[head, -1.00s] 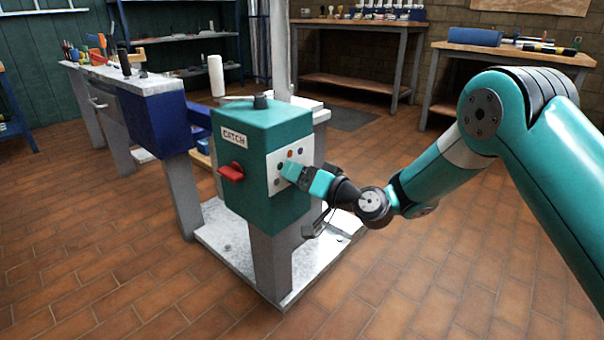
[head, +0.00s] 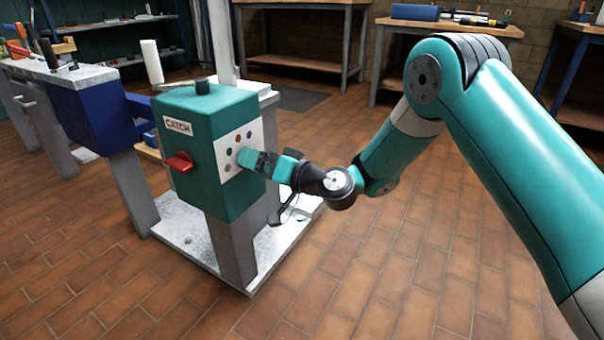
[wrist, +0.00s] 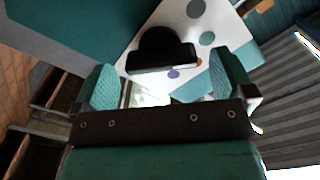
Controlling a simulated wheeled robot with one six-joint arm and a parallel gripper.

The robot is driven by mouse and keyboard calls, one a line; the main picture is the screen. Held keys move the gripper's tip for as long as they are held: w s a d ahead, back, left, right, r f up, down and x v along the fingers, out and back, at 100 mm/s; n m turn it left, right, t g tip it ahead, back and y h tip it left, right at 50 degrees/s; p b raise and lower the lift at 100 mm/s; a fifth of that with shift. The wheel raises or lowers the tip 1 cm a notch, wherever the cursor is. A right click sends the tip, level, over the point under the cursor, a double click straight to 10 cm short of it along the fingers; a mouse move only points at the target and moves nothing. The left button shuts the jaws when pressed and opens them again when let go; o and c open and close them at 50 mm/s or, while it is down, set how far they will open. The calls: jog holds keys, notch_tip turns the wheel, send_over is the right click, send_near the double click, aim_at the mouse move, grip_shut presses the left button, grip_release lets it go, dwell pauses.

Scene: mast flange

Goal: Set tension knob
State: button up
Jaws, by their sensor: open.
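A green machine box (head: 200,120) carries a "CATCH" label and, on its side, a white panel (head: 226,172) with several coloured dots. In the wrist view, a black round knob with a raised bar (wrist: 162,58) stands in front of the white panel (wrist: 182,18) with dots around it. My gripper (head: 247,159) is at the panel and hides the knob in the head view. In the wrist view my gripper (wrist: 166,76) is open, with one teal finger on each side. The bar lies slightly tilted between the fingertips, with a gap visible at both sides.
The box's post stands on a pale base plate (head: 190,240). A blue cabinet and bench (head: 90,115) are at left. Tiled floor is clear at front.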

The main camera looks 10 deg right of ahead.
jog(key=b+v, duration=0.9)
jog(key=v, duration=0.6)
jog(key=shift+b, duration=0.3)
